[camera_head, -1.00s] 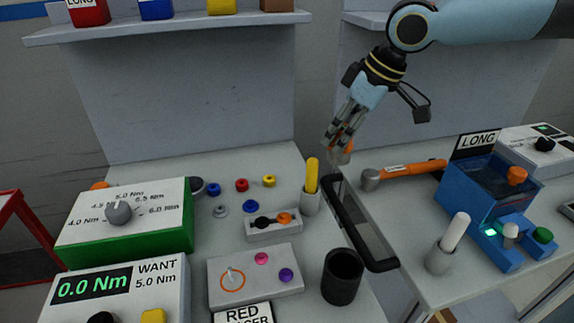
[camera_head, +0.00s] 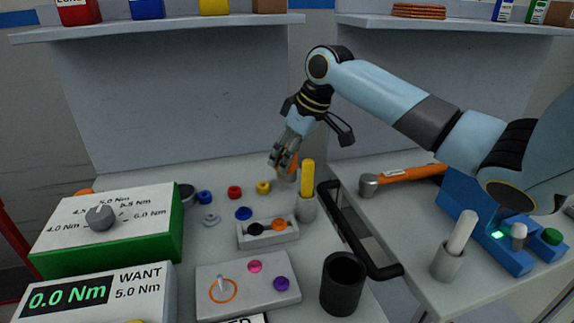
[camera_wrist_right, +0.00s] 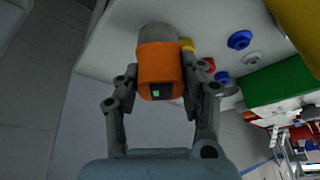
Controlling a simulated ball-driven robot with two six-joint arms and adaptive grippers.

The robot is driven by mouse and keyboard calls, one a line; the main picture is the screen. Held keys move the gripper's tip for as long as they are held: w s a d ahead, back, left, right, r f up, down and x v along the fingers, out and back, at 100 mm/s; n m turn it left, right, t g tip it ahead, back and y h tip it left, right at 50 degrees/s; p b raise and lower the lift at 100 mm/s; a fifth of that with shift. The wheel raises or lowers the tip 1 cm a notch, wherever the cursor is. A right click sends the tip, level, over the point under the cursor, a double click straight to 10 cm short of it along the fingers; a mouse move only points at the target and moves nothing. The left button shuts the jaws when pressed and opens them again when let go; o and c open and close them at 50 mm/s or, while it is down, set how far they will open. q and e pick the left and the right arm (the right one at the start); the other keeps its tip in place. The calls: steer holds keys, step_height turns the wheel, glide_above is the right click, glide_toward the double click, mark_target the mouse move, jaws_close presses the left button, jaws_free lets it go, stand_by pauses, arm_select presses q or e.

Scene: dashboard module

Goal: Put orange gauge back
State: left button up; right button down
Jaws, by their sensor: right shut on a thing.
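My right gripper (camera_head: 283,163) is shut on the orange gauge (camera_head: 293,165), at the back of the table, just behind the yellow-handled tool. In the right wrist view the orange gauge (camera_wrist_right: 158,65) sits between the fingers (camera_wrist_right: 160,90). It has an orange band, a grey rounded end and a small green display. In the head view the fingers hide much of it, and I cannot tell whether it touches the table. My left gripper is not in view.
A small white stand (camera_head: 250,240), a black cup (camera_head: 342,285) and a green-sided dial box (camera_head: 155,240) stand nearer.

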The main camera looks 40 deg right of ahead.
step_height(320, 180, down, 2)
steer(key=shift+f, duration=0.2)
steer(key=c, duration=0.8)
jaws_free()
steer(key=shift+f, duration=0.1)
steer(key=shift+o, duration=0.2)
steer(key=v, duration=1.2)
steer(key=shift+p, duration=0.45)
steer(key=shift+s, duration=0.1)
